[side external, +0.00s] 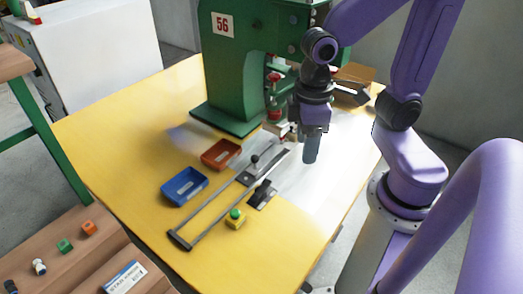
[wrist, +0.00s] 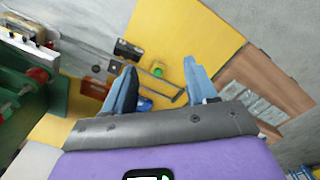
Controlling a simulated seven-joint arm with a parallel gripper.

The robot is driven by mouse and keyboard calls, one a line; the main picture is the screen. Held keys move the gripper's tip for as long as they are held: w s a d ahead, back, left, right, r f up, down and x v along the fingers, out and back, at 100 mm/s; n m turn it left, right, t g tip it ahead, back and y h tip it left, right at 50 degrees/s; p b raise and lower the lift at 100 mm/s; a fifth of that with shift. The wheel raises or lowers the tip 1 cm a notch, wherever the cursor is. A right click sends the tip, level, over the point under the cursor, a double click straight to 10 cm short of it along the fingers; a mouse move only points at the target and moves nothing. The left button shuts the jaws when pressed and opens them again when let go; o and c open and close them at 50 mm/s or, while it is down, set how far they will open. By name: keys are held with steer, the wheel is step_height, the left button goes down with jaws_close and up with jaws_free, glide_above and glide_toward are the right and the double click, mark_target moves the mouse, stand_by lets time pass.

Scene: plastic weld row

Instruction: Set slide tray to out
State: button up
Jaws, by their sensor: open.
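The slide tray's grey rail frame (side external: 213,208) lies on the yellow table, running from beside the green machine to a dark end bar at the front left. A small carriage with a black knob (side external: 254,159) sits toward the machine end of the rails. My gripper (side external: 310,160) hangs above the table to the right of the carriage, apart from it. In the wrist view my gripper (wrist: 163,75) is open with nothing between its blue fingers. The rail frame (wrist: 152,80) shows beyond the fingers; the left finger hides part of it.
A green machine (side external: 228,75) marked 56 stands behind the rails. A red bin (side external: 221,154) and blue bin (side external: 184,186) lie left of them. A black switch (side external: 262,193) and yellow box with green button (side external: 235,218) sit right. The table's right side is clear.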

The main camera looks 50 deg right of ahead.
steer(key=w+m, duration=0.7)
steer(key=w, duration=0.2)
steer(key=m+g, duration=0.2)
steer(key=m, duration=1.5)
glide_above(254, 156)
steer(key=w, duration=0.3)
step_height(254, 156, down, 9)
steer(key=s+f, duration=0.1)
steer(key=f, duration=0.4)
steer(key=s+f, duration=0.1)
steer(key=f, duration=1)
steer(key=shift+s+d+f, duration=0.1)
steer(key=shift+s+f, duration=0.15)
steer(key=shift+s, duration=0.15)
jaws_close()
